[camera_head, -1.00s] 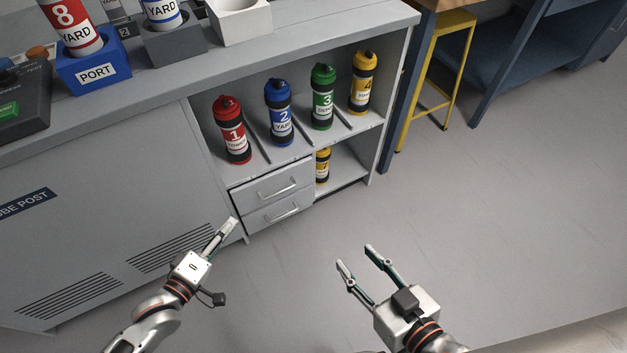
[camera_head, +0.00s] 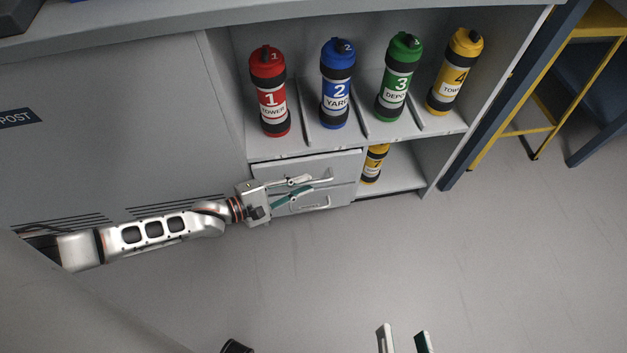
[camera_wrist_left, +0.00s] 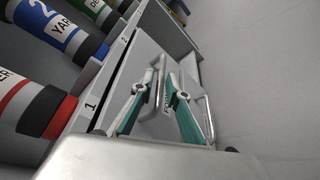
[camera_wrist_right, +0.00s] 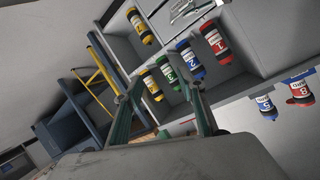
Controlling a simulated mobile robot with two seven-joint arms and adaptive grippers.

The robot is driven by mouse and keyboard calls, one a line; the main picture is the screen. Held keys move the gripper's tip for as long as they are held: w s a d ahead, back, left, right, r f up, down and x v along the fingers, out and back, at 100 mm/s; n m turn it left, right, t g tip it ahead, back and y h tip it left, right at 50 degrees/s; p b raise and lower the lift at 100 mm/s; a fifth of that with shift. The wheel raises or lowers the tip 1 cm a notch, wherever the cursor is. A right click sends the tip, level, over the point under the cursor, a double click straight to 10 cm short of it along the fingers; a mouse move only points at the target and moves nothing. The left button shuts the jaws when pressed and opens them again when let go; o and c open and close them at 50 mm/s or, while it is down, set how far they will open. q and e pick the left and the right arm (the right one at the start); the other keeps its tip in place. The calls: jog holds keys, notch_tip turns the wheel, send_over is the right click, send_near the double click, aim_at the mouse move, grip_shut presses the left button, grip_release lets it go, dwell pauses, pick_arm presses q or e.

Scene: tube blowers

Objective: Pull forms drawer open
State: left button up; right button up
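Two light grey drawers sit one above the other at the cabinet's lower middle, the upper drawer (camera_head: 335,162) and the lower drawer (camera_head: 340,196). Both look shut, each with a bar handle. In the left wrist view, a partly hidden label beginning "FO" (camera_wrist_left: 168,98) shows between my fingers; I cannot tell which drawer bears it. My left gripper (camera_head: 312,185) is open at the drawer fronts, its fingers close to the upper handle (camera_wrist_left: 157,90). The lower handle (camera_wrist_left: 208,118) lies beyond the right-hand finger; contact is unclear. My right gripper (camera_head: 404,338) is open and empty over the floor.
Numbered red (camera_head: 269,92), blue (camera_head: 337,85), green (camera_head: 398,80) and yellow (camera_head: 455,72) canisters stand on the shelf above the drawers. Another yellow canister (camera_head: 374,163) stands right of them. A yellow stool (camera_head: 540,95) is far right. The floor before the drawers is clear.

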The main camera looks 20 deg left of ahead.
pick_arm(q)
jog(key=shift+x, duration=1)
jog(key=shift+w+d+f, duration=0.15)
jog(key=shift+w+d, duration=0.1)
jog(key=shift+w, duration=0.05)
grip_shut()
pick_arm(e)
jog(key=shift+s+a+m, duration=0.1)
jog(key=shift+a+m, duration=0.35)
jog(key=shift+m, duration=0.05)
